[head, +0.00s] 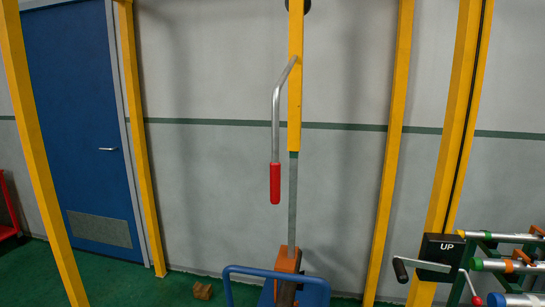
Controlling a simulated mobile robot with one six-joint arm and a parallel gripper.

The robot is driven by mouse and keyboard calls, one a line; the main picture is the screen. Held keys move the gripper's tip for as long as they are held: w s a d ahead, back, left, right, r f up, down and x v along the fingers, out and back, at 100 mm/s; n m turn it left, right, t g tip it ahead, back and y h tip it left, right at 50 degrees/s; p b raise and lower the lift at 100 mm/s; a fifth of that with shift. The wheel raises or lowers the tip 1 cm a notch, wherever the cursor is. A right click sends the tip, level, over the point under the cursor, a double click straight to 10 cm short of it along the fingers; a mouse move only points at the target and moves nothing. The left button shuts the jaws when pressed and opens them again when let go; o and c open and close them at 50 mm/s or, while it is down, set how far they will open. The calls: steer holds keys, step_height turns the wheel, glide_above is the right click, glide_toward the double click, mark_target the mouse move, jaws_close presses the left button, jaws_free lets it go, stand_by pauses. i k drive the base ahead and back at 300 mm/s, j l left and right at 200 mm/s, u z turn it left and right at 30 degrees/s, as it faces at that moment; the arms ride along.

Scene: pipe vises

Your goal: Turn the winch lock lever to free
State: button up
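A black winch box marked UP (440,255) is fixed to a yellow post at the lower right. A metal crank with a black grip (400,270) sticks out to its left. A thin lever with a red knob (477,300) hangs below and right of the box, tilted down to the right; it may be the winch lock lever. No free or locked marking is readable. A larger bent metal handle with a red grip (275,185) hangs beside a central yellow bar (295,100). My gripper is not in view.
A rack of metal pipes (505,266) with coloured bands stands right of the winch. A blue tubular frame (255,270) and an orange block (287,262) are at bottom centre. Yellow posts (395,130) stand before the wall. A blue door (80,120) is at left, with green floor showing below.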

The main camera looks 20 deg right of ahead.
mark_target(476, 301)
steer(key=z, duration=2.1)
steer(key=i+l+z, duration=0.25)
steer(key=i+l, duration=0.2)
